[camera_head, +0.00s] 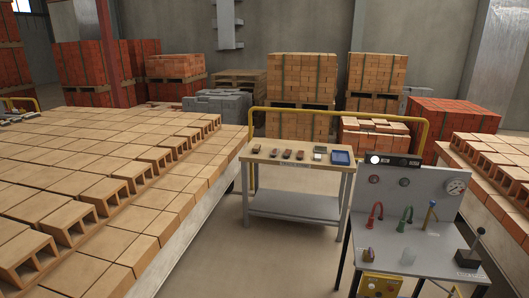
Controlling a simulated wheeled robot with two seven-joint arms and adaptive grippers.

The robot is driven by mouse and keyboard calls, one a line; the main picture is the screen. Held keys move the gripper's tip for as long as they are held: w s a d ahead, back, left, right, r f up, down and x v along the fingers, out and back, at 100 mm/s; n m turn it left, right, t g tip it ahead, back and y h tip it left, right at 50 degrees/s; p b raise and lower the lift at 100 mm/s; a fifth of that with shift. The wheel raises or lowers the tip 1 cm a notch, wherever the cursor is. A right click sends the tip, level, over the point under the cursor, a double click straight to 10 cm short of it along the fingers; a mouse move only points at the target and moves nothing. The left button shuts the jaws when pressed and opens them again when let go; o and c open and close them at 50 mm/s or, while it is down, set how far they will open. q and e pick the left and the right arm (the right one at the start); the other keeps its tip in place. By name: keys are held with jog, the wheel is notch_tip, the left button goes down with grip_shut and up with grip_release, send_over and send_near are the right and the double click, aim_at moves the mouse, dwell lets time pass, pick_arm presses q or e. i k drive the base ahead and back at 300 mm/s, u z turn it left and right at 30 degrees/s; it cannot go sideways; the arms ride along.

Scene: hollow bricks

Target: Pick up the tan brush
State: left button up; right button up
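A wooden-topped workbench (262,160) stands in the middle of the view, with a row of small things on it. Reddish-brown, brush-like blocks (287,154) lie on its left and middle part. A small tan thing (257,149) lies at the left end and blends with the wood; it may be the tan brush, but it is too small to tell. Neither of my grippers shows in the head view, and nothing is seen touching the things on the bench.
A blue tray (340,157) sits at the bench's right end. A grey panel stand (420,235) with taps and a gauge is at the front right. Hollow bricks (70,222) cover a long bed on the left. The floor (270,255) before the bench is clear. A yellow rail (330,112) runs behind.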

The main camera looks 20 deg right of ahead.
aim_at(256, 149)
jog(key=z, duration=0.05)
jog(key=i, duration=1.55)
jog(key=z, duration=0.4)
jog(key=i, duration=2.05)
jog(key=z, duration=0.75)
jog(key=i, duration=1.7)
jog(key=z, duration=0.4)
